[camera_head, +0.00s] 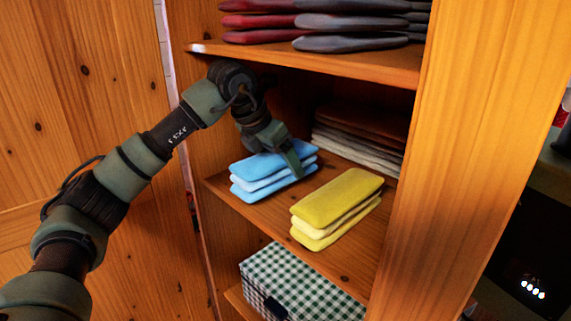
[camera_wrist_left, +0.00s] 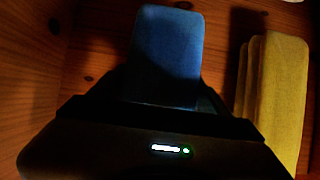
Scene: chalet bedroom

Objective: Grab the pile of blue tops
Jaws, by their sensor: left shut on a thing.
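The pile of blue tops (camera_head: 262,173), folded in several layers, is on the middle shelf of the wooden wardrobe, towards its left side. My left gripper (camera_head: 291,160) reaches in from above and behind the pile and is shut on it, with one finger showing at the pile's right side. In the left wrist view the blue pile (camera_wrist_left: 168,55) lies between the dark jaws of the gripper (camera_wrist_left: 165,100). I cannot tell whether the pile is lifted off the shelf. My right gripper is not in view.
A yellow folded pile (camera_head: 336,205) lies close to the right of the blue one; it also shows in the left wrist view (camera_wrist_left: 282,95). Grey and brown folded clothes (camera_head: 357,145) lie behind. The upper shelf (camera_head: 330,68) is above my gripper. A green checked box (camera_head: 300,283) sits below.

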